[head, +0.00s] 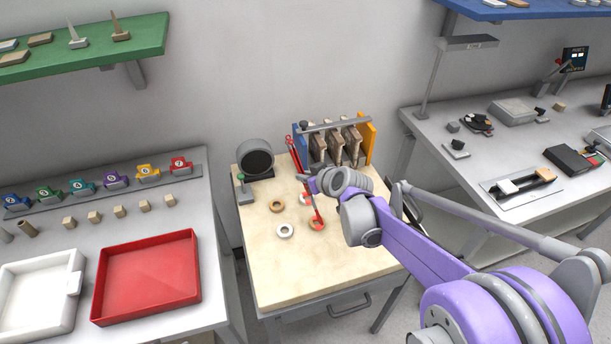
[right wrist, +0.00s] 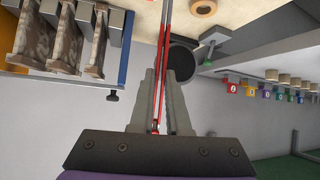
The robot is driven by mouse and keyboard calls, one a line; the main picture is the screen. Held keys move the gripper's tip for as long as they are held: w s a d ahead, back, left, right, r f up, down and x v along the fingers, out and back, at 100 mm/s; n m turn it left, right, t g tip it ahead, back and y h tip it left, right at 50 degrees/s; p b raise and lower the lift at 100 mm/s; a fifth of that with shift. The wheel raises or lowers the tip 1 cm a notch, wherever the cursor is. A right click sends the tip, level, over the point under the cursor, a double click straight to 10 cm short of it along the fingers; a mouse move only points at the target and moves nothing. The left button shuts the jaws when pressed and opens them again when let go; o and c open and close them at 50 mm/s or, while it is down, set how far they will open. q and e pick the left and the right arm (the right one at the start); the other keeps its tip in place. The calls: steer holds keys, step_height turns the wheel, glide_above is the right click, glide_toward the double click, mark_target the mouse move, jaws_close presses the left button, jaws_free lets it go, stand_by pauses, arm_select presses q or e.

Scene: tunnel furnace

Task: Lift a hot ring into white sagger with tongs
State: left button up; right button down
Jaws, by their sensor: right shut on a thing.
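My right gripper (head: 308,183) is above the pale-topped table. It is shut on the red tongs (head: 297,155), which also show between its fingers in the right wrist view (right wrist: 166,40). The tongs slant down to a tan-orange ring (head: 317,225); I cannot tell whether their tips grip it or only overlap it. A brown ring (head: 277,206) and a pale ring (head: 285,232) lie flat on the table. Another ring is partly hidden behind the tongs. A white open tray (head: 35,300), possibly the sagger, sits on the left bench. My left gripper is out of view.
A rack of brown plates (head: 338,143) with blue and orange ends stands at the table's back. A grey drum with a dark opening (head: 256,160) stands at back left. A red tray (head: 148,277) is beside the white tray. The table's front is clear.

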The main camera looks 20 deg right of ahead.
stand_by(0.4)
steer(key=shift+r+p, duration=0.4)
steer(key=shift+r, duration=0.25)
step_height(320, 180, up, 11)
steer(key=p, duration=0.6)
steer(key=shift+f, duration=0.2)
steer(key=c, duration=1.1)
jaws_free()
steer(key=shift+s+r, duration=0.1)
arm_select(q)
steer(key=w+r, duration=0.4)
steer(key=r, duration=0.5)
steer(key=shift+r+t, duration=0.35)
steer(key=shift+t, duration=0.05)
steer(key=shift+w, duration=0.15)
